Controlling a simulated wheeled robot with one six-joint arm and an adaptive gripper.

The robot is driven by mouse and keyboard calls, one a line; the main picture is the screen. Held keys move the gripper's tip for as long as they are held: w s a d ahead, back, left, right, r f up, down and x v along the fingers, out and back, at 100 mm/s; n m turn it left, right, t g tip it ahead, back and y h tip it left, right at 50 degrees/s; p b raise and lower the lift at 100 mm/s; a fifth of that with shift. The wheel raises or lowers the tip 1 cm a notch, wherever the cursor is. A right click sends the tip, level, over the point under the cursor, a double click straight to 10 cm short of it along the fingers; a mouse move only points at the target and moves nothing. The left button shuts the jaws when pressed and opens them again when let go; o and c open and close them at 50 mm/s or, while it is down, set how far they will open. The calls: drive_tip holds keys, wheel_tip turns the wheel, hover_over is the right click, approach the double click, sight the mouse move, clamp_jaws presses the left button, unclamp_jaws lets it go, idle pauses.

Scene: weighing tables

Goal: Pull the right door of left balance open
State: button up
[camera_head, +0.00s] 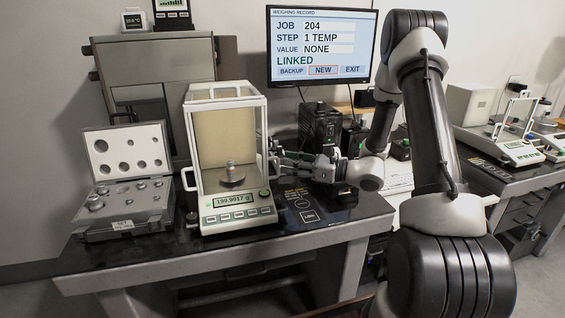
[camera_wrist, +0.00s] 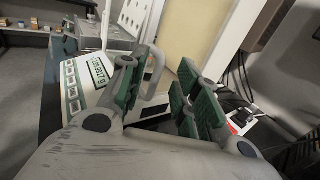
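The left balance (camera_head: 236,222) stands on the dark table, a glass draft shield on a white base. Its display reads about 199.9017 g. A metal weight (camera_head: 231,173) stands on the pan inside. My gripper (camera_head: 277,156) is at the balance's right side, level with the shield. In the wrist view, my gripper (camera_wrist: 158,66) is open, its green-padded fingers spread. A pale looped handle (camera_wrist: 157,82) on the balance's right side shows between the fingers, nearer the left one. Contact is not clear. The right door looks shut, but its edge is hard to see.
An open weight case (camera_head: 124,225) sits left of the balance. A monitor (camera_head: 321,47) stands behind to the right. Dark boxes and cables (camera_head: 320,122) lie behind my gripper. Another balance (camera_head: 510,148) stands on the far right table.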

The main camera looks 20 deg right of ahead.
drive_tip(key=shift+x, duration=1.5)
clamp_jaws()
drive_tip(key=w, duration=1.5)
unclamp_jaws()
